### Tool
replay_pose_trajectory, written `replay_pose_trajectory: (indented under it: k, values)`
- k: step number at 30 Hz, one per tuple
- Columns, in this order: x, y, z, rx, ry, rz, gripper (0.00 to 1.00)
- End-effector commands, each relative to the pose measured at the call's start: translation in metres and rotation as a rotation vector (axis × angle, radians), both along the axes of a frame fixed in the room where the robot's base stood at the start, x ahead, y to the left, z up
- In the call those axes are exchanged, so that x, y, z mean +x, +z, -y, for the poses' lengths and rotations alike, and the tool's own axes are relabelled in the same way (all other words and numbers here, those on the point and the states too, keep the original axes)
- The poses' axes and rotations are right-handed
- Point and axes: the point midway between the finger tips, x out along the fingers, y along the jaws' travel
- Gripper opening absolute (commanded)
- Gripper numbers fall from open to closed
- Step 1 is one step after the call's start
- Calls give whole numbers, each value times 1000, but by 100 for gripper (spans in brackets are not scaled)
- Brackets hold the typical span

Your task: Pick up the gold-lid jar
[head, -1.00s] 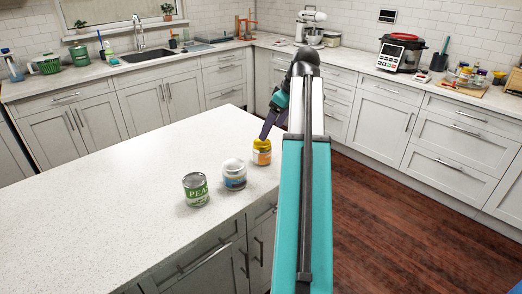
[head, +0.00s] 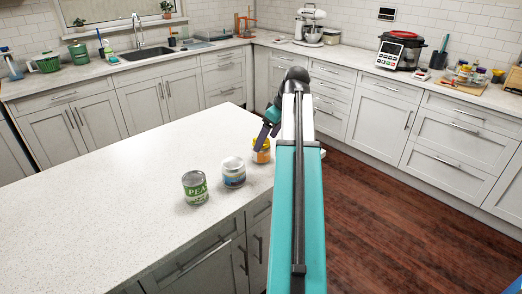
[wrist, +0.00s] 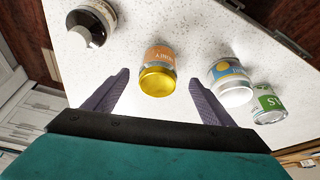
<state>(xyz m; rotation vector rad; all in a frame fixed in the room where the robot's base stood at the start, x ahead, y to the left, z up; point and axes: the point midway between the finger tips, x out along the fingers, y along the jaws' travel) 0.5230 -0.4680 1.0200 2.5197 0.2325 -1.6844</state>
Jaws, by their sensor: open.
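The gold-lid jar (wrist: 158,72) stands on the white counter, with an orange label and a shiny gold lid. In the head view the jar (head: 261,156) is the rightmost of three containers, partly hidden by my gripper (head: 259,146). In the wrist view my gripper (wrist: 159,80) is open, with one finger on each side of the jar in the picture. The jar appears ahead of and between the fingertips, and neither finger visibly touches it. Nothing is held.
A white-lidded jar with a blue and yellow label (head: 233,173) stands close beside it. A green pea can (head: 195,188) is farther left. A dark bottle (wrist: 92,24) stands on the other side in the wrist view. The counter's left part (head: 100,200) is clear.

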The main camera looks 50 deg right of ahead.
Motion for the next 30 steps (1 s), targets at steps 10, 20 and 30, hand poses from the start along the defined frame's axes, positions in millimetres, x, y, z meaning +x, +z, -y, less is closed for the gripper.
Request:
replay_pose_trajectory:
  k: [10,20,30]
  values:
    - [8,-19,-1,-1,0,1,77]
    - [8,-20,-1,-1,-1,0,77]
    - [17,-40,-1,0,-1,0,77]
